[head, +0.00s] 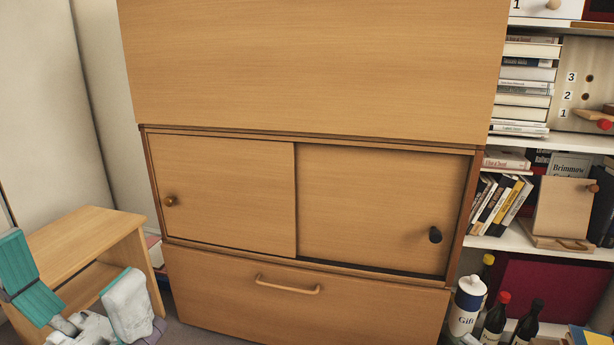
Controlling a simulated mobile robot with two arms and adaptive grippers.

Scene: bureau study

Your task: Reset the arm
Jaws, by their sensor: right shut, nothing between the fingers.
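The rest of my right arm is out of the picture.
A wooden cabinet (225,195) with sliding doors and a drawer (300,312) fills the middle, all closed. A wooden table (85,235) stands left. Shelves with books (520,85) stand right. A white bottle (466,305) and dark bottles (495,320) stand low right.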

